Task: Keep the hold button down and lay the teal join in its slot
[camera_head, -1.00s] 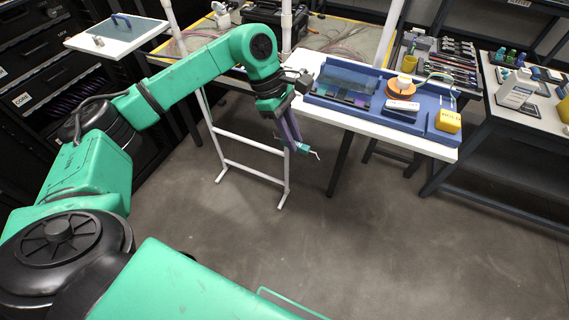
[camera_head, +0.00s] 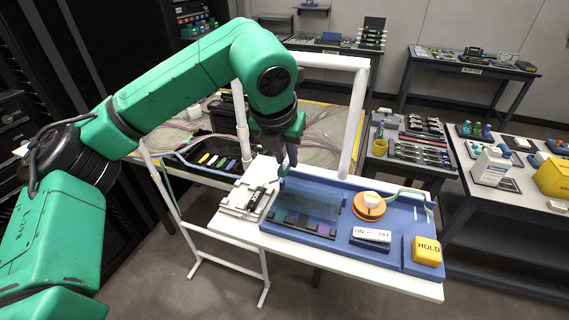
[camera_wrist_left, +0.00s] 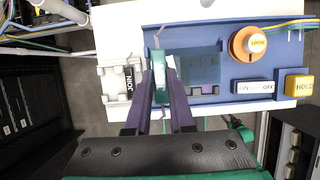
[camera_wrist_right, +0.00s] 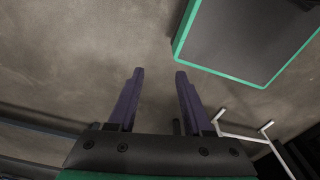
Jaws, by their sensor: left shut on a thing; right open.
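My left gripper (camera_head: 284,170) is shut on the teal join (camera_wrist_left: 161,84), above the left part of the blue station (camera_wrist_left: 226,114). In the left wrist view the join is between the fingers. A white holder (camera_head: 235,211) with a black strip marked JOIN (camera_wrist_left: 129,84) is just left of it; I cannot tell the slot's exact outline. The yellow HOLD button (camera_head: 427,250) is at the station's right end, also in the left wrist view (camera_wrist_left: 299,85); nothing touches it. My right gripper (camera_wrist_right: 160,98) is open and empty over bare floor.
A white post frame (camera_head: 357,120) rises behind the station. Cables (camera_head: 320,125) lie on the table behind.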

